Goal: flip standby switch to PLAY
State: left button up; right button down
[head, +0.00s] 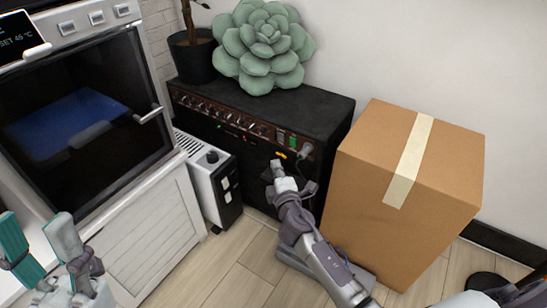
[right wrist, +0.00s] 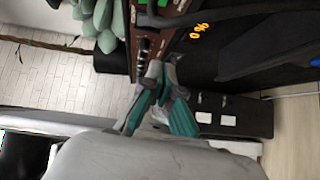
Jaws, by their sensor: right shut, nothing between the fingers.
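The black amplifier (head: 300,105) stands against the wall, with a brown control panel (head: 215,115) along its upper front. Two small switch-like parts with green faces (head: 293,141) sit near the panel's right end. Their labels and positions are too small to read. In the right wrist view the panel (right wrist: 178,22) runs past the fingertips, with a green part (right wrist: 142,4) at the top edge. My right gripper (head: 277,166) is shut and empty in front of the amplifier, just below the switches; contact cannot be told. My left gripper (head: 38,235) is open and empty at lower left.
A cardboard box (head: 375,165) stands close to the right of my right arm. A plug (head: 306,150) with a cable is on the panel's right end. A white unit (head: 210,185) and an oven (head: 85,100) stand at left. A succulent (head: 262,45) sits on the amplifier.

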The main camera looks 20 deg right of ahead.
jog(key=shift+s+a+f, duration=0.1)
jog(key=shift+s+a, duration=0.1)
jog(key=shift+s, duration=1.05)
jog(key=shift+s+a+f, duration=0.1)
jog(key=shift+s+a, duration=0.05)
jog(key=shift+s, duration=1.1)
